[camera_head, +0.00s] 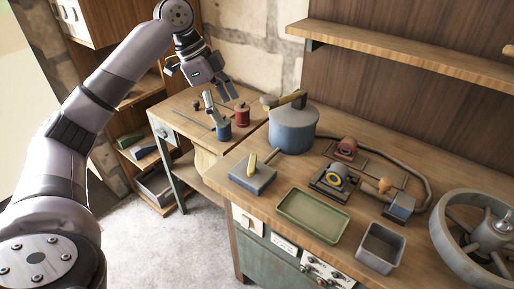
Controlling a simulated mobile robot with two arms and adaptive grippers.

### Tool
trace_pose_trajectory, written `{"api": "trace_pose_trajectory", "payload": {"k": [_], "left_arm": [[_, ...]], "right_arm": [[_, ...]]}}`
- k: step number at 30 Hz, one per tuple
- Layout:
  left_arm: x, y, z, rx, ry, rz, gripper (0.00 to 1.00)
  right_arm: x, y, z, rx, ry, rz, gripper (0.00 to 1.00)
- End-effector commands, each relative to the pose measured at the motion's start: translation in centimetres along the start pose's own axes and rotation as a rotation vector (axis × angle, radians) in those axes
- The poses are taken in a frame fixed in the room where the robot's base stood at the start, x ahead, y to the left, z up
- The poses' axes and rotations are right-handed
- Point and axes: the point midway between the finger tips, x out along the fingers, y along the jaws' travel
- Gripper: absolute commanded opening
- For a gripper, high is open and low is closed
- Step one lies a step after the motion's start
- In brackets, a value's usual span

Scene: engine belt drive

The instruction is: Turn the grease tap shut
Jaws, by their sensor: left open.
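I cannot tell for sure which part is the grease tap. Another is the upright yellow lever (252,164) on a low blue-grey block (252,177) near the bench's left edge. My left gripper (224,95) is open and points down above the small side table, left of the drum. It appears apart from both levers. My right gripper is out of view.
A green tray (313,215), a grey bin (380,248), a pulley assembly (334,181) and a large wheel (450,235) occupy the bench. A shelf (400,50) overhangs its back.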

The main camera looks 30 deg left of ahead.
Motion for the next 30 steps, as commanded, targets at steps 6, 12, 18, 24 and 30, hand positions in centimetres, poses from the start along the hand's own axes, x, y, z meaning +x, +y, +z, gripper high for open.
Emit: {"api": "trace_pose_trajectory", "payload": {"k": [6,12,18,24,30], "left_arm": [[0.4,0.7,0.5,0.017,-0.001,0.031,0.87],[4.2,0.8,0.5,0.016,-0.001,0.032,0.87],[8.7,1.0,0.5,0.016,0.0,0.032,0.87],[12.8,1.1,0.4,0.015,0.001,0.03,0.87],[15.6,1.1,0.4,0.015,0.002,0.028,0.87]], "right_arm": [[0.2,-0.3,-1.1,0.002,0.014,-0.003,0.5],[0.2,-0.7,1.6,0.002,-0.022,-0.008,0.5],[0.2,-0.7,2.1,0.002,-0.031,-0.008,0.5],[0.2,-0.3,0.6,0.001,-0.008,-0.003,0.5],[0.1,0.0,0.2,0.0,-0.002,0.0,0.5]]}}
